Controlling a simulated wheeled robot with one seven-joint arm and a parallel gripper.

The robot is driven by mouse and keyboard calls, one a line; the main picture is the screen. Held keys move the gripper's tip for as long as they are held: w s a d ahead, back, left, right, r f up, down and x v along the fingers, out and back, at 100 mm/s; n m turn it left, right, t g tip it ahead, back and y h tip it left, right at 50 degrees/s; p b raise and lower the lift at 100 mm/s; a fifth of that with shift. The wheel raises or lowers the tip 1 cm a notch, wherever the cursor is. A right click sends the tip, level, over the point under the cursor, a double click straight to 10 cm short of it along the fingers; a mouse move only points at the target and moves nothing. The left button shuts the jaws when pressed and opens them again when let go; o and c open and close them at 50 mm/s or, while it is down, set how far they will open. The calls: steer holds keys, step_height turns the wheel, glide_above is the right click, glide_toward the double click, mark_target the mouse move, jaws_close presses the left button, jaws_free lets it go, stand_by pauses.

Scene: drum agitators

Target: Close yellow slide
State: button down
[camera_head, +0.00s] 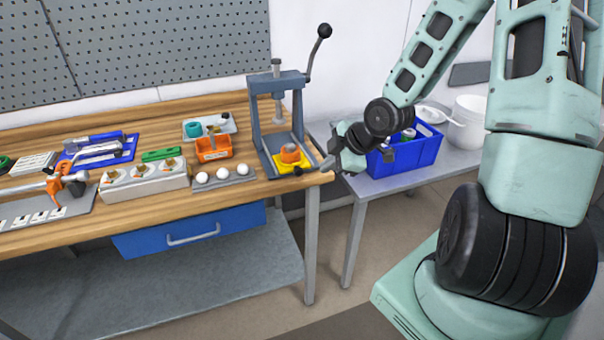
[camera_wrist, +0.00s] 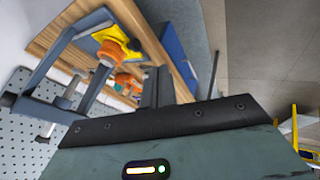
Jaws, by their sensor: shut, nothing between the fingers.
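The yellow slide (camera_head: 293,165) sits at the base of a grey-blue lever press (camera_head: 254,115) on the right end of the wooden bench. It sticks out toward the bench's front edge, with a dark knob (camera_head: 298,171) at its front. An orange ring-shaped part (camera_head: 290,153) stands on the slide, in front of the press uprights. The yellow slide also shows at the top of the wrist view (camera_wrist: 103,33), with the orange part (camera_wrist: 113,52) beside it. My gripper (camera_head: 328,165) is shut and empty, just right of the slide and apart from it. Its fingers also show in the wrist view (camera_wrist: 158,78).
A blue bin (camera_head: 408,155) and a white bucket (camera_head: 467,122) stand on the grey side table, behind my gripper. White balls on a grey tray (camera_head: 225,182) and an orange caddy (camera_head: 214,152) are left of the press. The press lever (camera_head: 315,50) rises high.

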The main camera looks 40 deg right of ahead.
steer(key=w+f+p, duration=0.1)
steer(key=w+f, duration=0.7)
steer(key=w, duration=0.1)
steer(key=shift+w+a+f, duration=0.15)
steer(key=shift+w, duration=0.05)
